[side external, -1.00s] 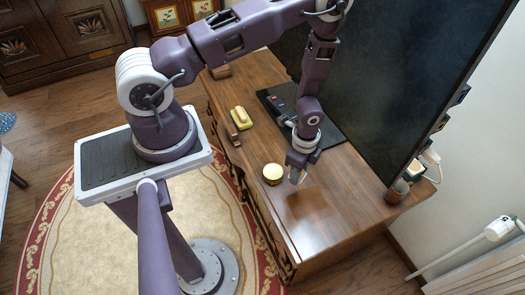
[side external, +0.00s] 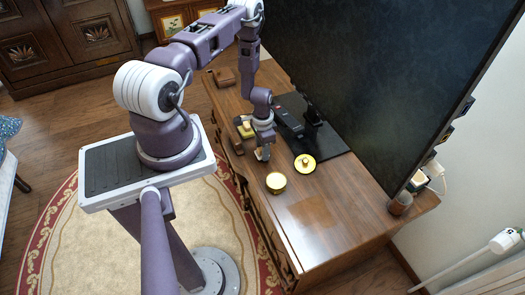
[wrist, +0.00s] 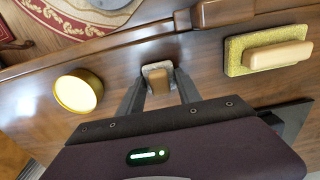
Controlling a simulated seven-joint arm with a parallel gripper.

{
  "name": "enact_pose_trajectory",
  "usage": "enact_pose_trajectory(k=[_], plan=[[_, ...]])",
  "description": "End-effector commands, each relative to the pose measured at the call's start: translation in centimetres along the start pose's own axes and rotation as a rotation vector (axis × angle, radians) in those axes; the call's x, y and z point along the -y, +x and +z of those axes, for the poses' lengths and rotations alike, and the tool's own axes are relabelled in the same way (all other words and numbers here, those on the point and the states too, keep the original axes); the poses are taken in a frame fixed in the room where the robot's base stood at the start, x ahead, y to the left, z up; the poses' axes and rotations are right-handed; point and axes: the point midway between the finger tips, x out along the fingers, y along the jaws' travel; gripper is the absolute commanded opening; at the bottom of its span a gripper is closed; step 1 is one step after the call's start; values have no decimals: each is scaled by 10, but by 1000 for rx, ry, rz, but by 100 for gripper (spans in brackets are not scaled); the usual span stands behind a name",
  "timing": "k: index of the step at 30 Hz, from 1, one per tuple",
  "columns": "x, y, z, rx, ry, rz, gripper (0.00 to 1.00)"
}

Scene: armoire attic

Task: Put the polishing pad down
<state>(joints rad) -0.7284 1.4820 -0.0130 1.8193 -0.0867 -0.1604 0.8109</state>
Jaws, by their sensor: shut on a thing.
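My gripper (wrist: 158,84) is shut on a small beige block with darker sides, which I take to be the polishing pad (wrist: 157,73). The pad sits between the two fingertips in the wrist view. In the side external view my gripper (side external: 262,154) is low over the wooden cabinet top, near its front edge, and the pad is too small to make out clearly. I cannot tell whether the pad touches the wood.
A round tin with a pale yellow top (side external: 276,182) stands nearby. A yellow disc with a knob (side external: 304,164) lies to the right. A yellow pad-like block with a wooden handle (wrist: 270,55) lies beyond. A large dark screen (side external: 390,80) stands behind. The cabinet's right part (side external: 330,215) is clear.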

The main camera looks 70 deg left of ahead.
Motion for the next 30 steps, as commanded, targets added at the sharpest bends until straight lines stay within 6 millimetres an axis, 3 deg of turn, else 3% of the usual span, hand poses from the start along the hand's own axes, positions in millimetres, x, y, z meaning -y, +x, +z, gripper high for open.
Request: enact_pose_trajectory(k=[11, 12, 15, 25, 30], plan=[[0, 9, 0, 0, 2, 0, 0], [0, 10, 0, 0, 2, 0, 43], [0, 9, 0, 0, 2, 0, 62], [0, 7, 0, 0, 2, 0, 63], [0, -18, -1, -1, 3, -1, 63]])
